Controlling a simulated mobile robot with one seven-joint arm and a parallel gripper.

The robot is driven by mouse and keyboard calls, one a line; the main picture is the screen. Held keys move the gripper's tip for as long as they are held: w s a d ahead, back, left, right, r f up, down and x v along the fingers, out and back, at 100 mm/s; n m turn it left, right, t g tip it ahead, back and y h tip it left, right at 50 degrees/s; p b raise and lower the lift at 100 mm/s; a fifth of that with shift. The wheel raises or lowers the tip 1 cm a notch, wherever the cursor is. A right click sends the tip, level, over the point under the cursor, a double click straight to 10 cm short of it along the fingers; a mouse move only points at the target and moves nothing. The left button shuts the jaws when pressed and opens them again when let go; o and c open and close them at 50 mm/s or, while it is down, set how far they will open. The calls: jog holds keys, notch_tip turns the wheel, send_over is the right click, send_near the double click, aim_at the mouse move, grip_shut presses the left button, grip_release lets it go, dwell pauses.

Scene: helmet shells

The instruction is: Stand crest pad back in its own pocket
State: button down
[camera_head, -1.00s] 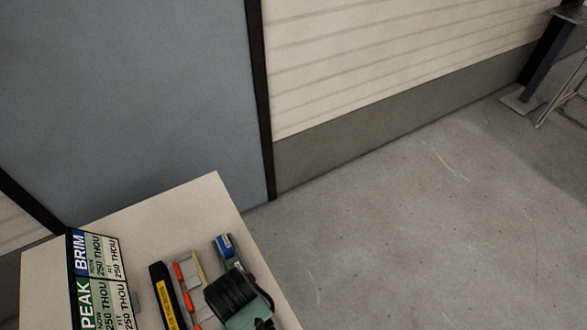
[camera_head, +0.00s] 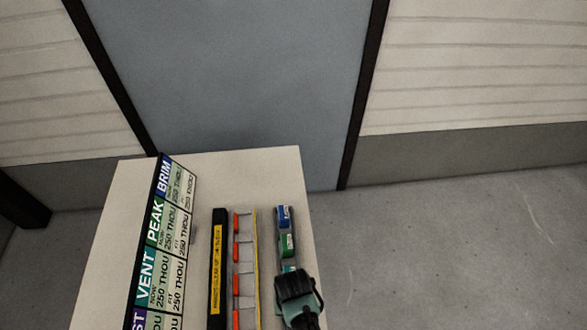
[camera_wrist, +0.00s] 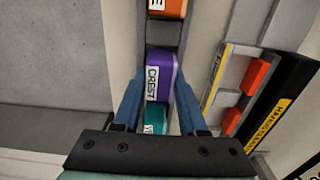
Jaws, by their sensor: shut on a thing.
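The purple crest pad (camera_wrist: 158,72), with a white CREST label, is between my two blue fingers in the wrist view. My gripper (camera_wrist: 158,86) is shut on it. An orange pad (camera_wrist: 167,8) is above it in that picture, with a bare grey stretch (camera_wrist: 163,36) of the narrow rack between them. A teal pad (camera_wrist: 154,117) is just below it. I cannot tell whether the crest pad is raised or seated. In the head view my gripper (camera_head: 296,288) is over the rack's near part and hides the crest pad; the blue pad (camera_head: 284,215) and green pad (camera_head: 287,245) show beyond.
A tray with orange pieces (camera_head: 244,270) and a black bar with a yellow label (camera_head: 218,268) lie left of the rack in the head view. A sign board (camera_head: 164,240) stands farther left. The table's (camera_head: 240,165) far end is clear.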

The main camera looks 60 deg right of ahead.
jog(key=shift+f, duration=0.2)
jog(key=shift+f, duration=0.15)
jog(key=shift+c, duration=2.3)
grip_release()
notch_tip(320, 180, up, 12)
jog(key=shift+r, duration=0.25)
